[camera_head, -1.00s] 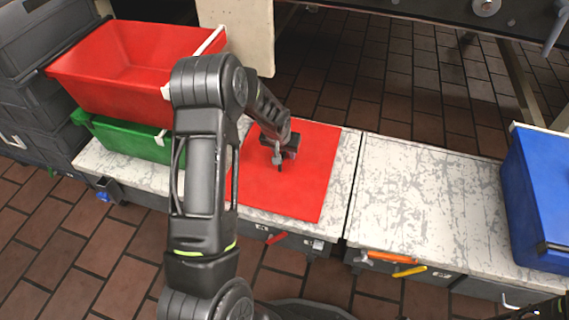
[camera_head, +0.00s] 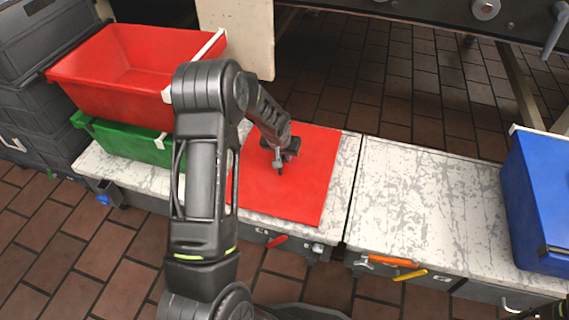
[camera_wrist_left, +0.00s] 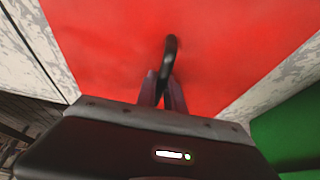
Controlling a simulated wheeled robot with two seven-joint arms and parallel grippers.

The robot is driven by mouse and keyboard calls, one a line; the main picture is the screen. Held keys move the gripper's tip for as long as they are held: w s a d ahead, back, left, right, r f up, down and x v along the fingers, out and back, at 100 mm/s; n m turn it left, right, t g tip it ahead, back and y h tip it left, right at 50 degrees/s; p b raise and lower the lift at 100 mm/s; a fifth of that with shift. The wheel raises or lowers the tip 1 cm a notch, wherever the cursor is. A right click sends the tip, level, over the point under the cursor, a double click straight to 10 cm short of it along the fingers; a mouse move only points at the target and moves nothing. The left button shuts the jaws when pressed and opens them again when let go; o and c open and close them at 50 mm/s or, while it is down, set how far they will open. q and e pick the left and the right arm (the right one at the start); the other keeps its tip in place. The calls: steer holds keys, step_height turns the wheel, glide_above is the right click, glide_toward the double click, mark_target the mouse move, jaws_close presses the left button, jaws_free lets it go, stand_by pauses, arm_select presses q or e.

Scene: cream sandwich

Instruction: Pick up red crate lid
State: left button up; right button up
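The red crate lid (camera_head: 300,192) is a flat red square lying on the left white worktop. It fills much of the left wrist view (camera_wrist_left: 250,50), where a thin dark handle (camera_wrist_left: 170,48) stands up from it. My left gripper (camera_head: 279,167) is low over the middle of the lid. In the left wrist view its fingers (camera_wrist_left: 165,84) are close together with the handle's near end between the tips, so they look shut on it. The exact contact is blurred. My right gripper is not clearly shown; only a dark piece of mine is at the bottom right corner.
A red crate (camera_head: 135,62) sits on a green crate (camera_head: 128,142) left of the lid. Grey crates (camera_head: 45,60) are stacked further left. A blue crate (camera_head: 545,205) stands at the right. The right worktop (camera_head: 430,200) between is clear.

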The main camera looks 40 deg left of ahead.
arm_select(q)
jaws_close()
stand_by(1.0)
steer(key=shift+r, duration=0.1)
